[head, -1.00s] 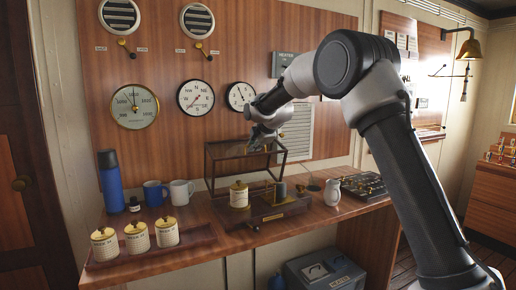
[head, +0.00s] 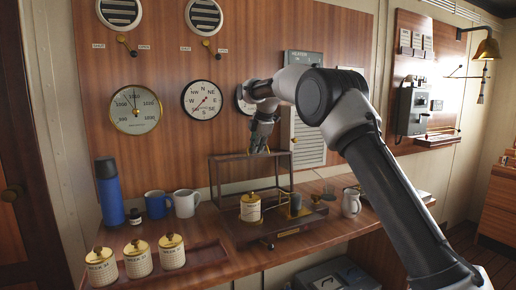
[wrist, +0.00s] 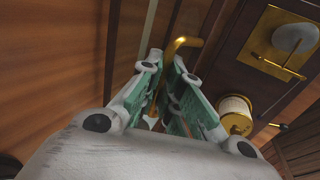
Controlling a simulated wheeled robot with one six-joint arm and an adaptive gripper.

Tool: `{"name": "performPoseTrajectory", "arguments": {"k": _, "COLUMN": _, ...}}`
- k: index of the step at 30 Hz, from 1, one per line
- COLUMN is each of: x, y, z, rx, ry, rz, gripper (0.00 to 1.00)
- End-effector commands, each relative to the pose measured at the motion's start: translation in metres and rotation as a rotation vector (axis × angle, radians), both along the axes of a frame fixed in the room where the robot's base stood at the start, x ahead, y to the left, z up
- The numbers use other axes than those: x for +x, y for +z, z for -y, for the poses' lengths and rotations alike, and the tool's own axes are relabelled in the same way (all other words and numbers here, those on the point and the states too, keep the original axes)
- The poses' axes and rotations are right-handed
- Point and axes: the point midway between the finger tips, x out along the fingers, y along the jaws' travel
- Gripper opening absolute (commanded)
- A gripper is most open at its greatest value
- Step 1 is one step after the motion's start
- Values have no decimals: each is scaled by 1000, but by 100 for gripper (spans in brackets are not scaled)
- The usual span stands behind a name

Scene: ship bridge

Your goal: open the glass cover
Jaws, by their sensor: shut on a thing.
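The glass cover (head: 213,182) is a clear box with a dark frame. In the head view it stands raised at the back of its dark wooden base (head: 245,236), and the drum and dark cylinder on the base are exposed in front. My gripper (head: 262,151) points down at the cover's top edge, shut on its handle. In the wrist view my gripper (wrist: 158,105) has a bent brass handle (wrist: 184,43) at its fingers; the exact contact is partly hidden. The paper drum with brass lid (head: 250,208) also shows in the wrist view (wrist: 235,108).
A blue flask (head: 109,190) and two mugs (head: 186,203) stand left on the wooden counter. Several lidded canisters (head: 138,260) sit in a tray in front. A white jug (head: 351,202) stands right of the base. Gauges (head: 203,100) hang on the wall behind.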

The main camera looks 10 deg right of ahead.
Motion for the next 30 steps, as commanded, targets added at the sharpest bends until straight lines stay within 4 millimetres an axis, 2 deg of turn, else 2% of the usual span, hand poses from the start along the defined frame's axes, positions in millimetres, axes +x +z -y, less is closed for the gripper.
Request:
{"name": "performPoseTrajectory", "arguments": {"k": 1, "x": -2, "y": -1, "z": -6, "rx": 3, "ry": 9, "rz": -6, "gripper": 0}}
{"name": "performPoseTrajectory", "arguments": {"k": 11, "x": -2, "y": -2, "z": -8, "rx": 4, "ry": 10, "rz": -8, "gripper": 0}}
{"name": "performPoseTrajectory", "arguments": {"k": 12, "x": -2, "y": -2, "z": -8, "rx": 4, "ry": 10, "rz": -8, "gripper": 12}}
{"name": "performPoseTrajectory", "arguments": {"k": 15, "x": -2, "y": -1, "z": -6, "rx": 4, "ry": 8, "rz": -8, "gripper": 29}}
{"name": "performPoseTrajectory", "arguments": {"k": 26, "x": -1, "y": -1, "z": -3, "rx": 1, "ry": 4, "rz": -7, "gripper": 29}}
{"name": "performPoseTrajectory", "arguments": {"k": 30, "x": -5, "y": 9, "z": -1, "rx": 2, "ry": 3, "rz": -4, "gripper": 29}}
